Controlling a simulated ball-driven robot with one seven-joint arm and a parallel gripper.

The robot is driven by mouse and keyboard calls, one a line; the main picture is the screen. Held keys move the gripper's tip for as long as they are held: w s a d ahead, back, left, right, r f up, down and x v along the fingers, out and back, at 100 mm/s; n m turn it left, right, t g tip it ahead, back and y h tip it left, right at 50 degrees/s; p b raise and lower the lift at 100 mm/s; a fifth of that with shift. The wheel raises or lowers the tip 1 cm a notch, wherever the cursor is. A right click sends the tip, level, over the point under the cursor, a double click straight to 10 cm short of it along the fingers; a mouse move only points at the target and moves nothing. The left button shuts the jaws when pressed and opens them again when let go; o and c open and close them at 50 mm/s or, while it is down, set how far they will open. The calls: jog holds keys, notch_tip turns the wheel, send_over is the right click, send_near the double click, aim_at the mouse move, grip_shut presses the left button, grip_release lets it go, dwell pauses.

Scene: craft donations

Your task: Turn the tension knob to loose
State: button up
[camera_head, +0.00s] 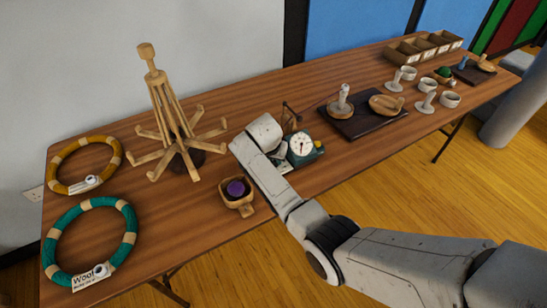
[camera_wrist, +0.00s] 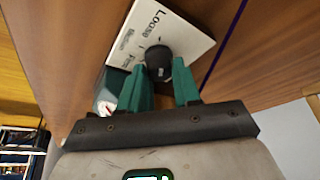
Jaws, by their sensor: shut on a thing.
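The tension knob (camera_wrist: 158,60) is a dark round knob on a white card (camera_wrist: 178,33) in the wrist view. "Loose" is printed at the card's top, with "Medium" and a smaller, hard-to-read word further down its left side. My gripper (camera_wrist: 160,78) has two green fingers, one on each side of the knob, shut on it. The knob's pointer direction is too unclear to tell. In the head view my arm hides the knob and the fingers; a bit of the white card (camera_head: 285,167) shows beside the wrist.
A green device with a white dial (camera_head: 301,147) stands close to my wrist. A small wooden bowl with a purple ball (camera_head: 236,189) sits to the left. A wooden yarn swift (camera_head: 172,130) and two yarn hoops stand further left. Trays and cups fill the table's right end.

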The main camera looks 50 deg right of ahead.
jog(key=o, duration=1)
jog(key=v, duration=1)
jog(key=shift+a+r, duration=0.1)
jog(key=shift+r, duration=0.25)
jog(key=s+a+f+n+y, duration=0.1)
jog(key=s+a+n, duration=0.3)
jog(key=s, duration=0.7)
jog(key=s+a+f+n+y, duration=0.1)
jog(key=s+a+f+n, duration=0.3)
jog(key=s, duration=0.6)
jog(key=s+a+f+n+g+y, duration=0.1)
jog(key=s+a+n, duration=0.3)
jog(key=s, duration=0.7)
jog(key=shift+s+a+f+y, duration=0.3)
jog(key=shift+a+f+y, duration=0.1)
jog(key=shift+a+f, duration=0.35)
